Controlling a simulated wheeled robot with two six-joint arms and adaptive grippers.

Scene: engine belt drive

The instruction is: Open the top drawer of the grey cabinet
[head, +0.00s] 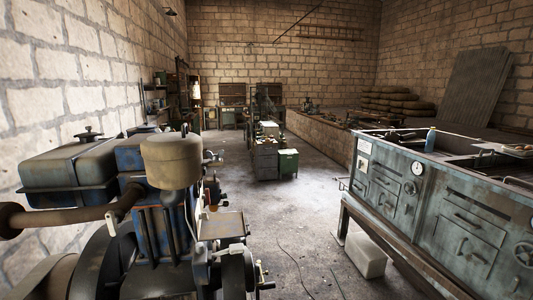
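A small grey cabinet (265,160) stands on the floor at mid-distance, near the middle of the head view. Faint lines on its front look like drawers, but it is too small to make out handles or tell whether the top drawer is open or shut. Some small objects sit on top of it. Neither of my grippers is in view.
A green box-like cabinet (288,163) stands right beside the grey one. A large blue engine (155,215) fills the near left. A worn metal stove-like unit (440,205) stands along the right, with a pale block (366,256) below. The floor (315,210) between is mostly clear.

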